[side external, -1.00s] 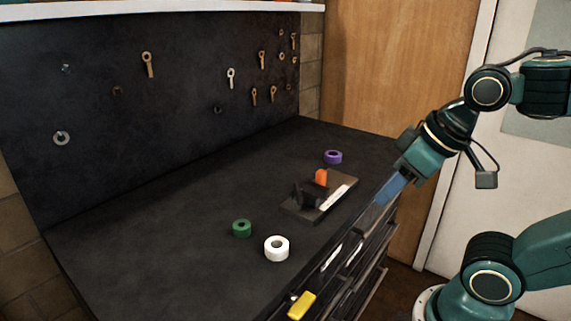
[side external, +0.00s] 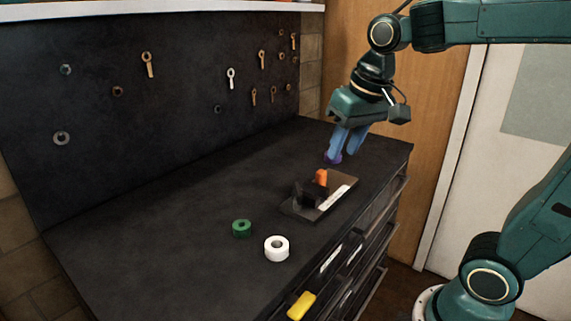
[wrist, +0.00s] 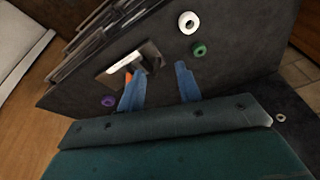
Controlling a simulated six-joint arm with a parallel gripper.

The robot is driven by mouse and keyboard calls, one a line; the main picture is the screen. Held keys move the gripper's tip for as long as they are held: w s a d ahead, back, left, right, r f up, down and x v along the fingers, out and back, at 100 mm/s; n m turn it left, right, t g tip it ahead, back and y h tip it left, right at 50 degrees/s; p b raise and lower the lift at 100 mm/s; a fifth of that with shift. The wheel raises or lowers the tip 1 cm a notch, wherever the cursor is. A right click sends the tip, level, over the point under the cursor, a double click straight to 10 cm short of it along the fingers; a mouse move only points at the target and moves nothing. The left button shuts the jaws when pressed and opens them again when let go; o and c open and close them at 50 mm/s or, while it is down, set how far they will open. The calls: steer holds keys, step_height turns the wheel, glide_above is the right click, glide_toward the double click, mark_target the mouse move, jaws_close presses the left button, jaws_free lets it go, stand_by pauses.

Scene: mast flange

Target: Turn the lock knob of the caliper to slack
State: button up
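The caliper (side external: 308,194) is a dark block on a flat plate (side external: 292,208) with a pale strip along one edge. An orange knob (side external: 321,175) stands up at its far end. The plate also shows in the wrist view (wrist: 107,74), where my left finger hides much of the caliper and only a bit of orange shows beside that finger. My gripper (side external: 343,156) points down above the bench, beyond and above the orange knob, with blue fingers apart. In the wrist view my gripper (wrist: 158,71) is open with nothing between the fingers. The knob's rotation is too small to read.
A purple tape roll (side external: 332,158) lies behind my fingertips. A green roll (side external: 242,228) and a white roll (side external: 277,248) lie left of the plate. A dark pegboard (side external: 180,100) with hanging tools rises behind. The bench's left part is clear.

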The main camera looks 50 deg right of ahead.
steer(key=w+d+f+m+g, duration=0.1)
steer(key=w+d+m+g, duration=0.15)
steer(key=w, duration=0.55)
steer(key=m, duration=0.3)
glide_above(298, 189)
steer(key=shift+g, duration=0.45)
step_height(298, 189, down, 4)
steer(key=shift+f, duration=0.25)
steer(key=shift+f, duration=0.2)
step_height(298, 189, down, 13)
steer(key=shift+f, duration=0.2)
jaws_close()
